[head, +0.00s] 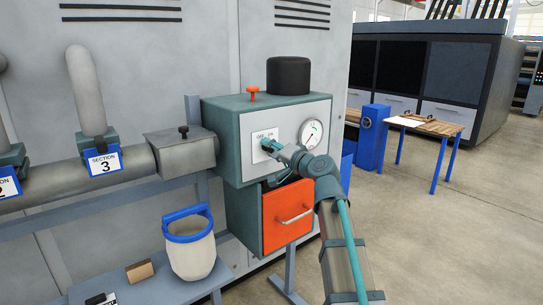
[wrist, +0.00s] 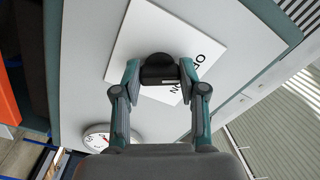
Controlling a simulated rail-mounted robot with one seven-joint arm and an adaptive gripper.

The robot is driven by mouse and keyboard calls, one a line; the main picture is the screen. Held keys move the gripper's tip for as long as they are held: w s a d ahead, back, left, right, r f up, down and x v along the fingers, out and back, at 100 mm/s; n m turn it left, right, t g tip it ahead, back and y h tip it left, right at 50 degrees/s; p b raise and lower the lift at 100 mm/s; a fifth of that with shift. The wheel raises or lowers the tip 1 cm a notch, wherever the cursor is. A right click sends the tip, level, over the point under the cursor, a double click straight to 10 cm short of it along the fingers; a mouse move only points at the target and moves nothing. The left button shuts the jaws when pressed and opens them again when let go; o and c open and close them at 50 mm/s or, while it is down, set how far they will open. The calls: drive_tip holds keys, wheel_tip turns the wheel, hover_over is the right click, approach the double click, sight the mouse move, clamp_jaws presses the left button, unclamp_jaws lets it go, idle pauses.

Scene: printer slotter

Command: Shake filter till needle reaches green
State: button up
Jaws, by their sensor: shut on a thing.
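My gripper (head: 272,147) is at the front panel of the teal box (head: 222,130). In the wrist view my gripper (wrist: 159,75) is shut on a black switch knob (wrist: 158,62) on the white OFF/ON plate (wrist: 185,40). The plate also shows in the head view (head: 262,140); there the knob is hidden by the fingers. The round gauge (head: 311,134) is right of the plate. It is partly visible in the wrist view (wrist: 97,138). Its needle is too small to read against any green zone. No filter is plainly visible.
An orange drawer (head: 287,216) with a handle is shut below the panel. A red button (head: 253,90) and black cap (head: 288,75) are on top. A blue-rimmed pale bucket (head: 190,258) stands at lower left. A wooden table (head: 433,126) is farther right, with open floor before it.

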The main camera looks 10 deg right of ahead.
idle(0.4)
drive_tip(key=o, duration=1.1)
drive_tip(key=shift+o, duration=0.2)
drive_tip(key=v, duration=1.2)
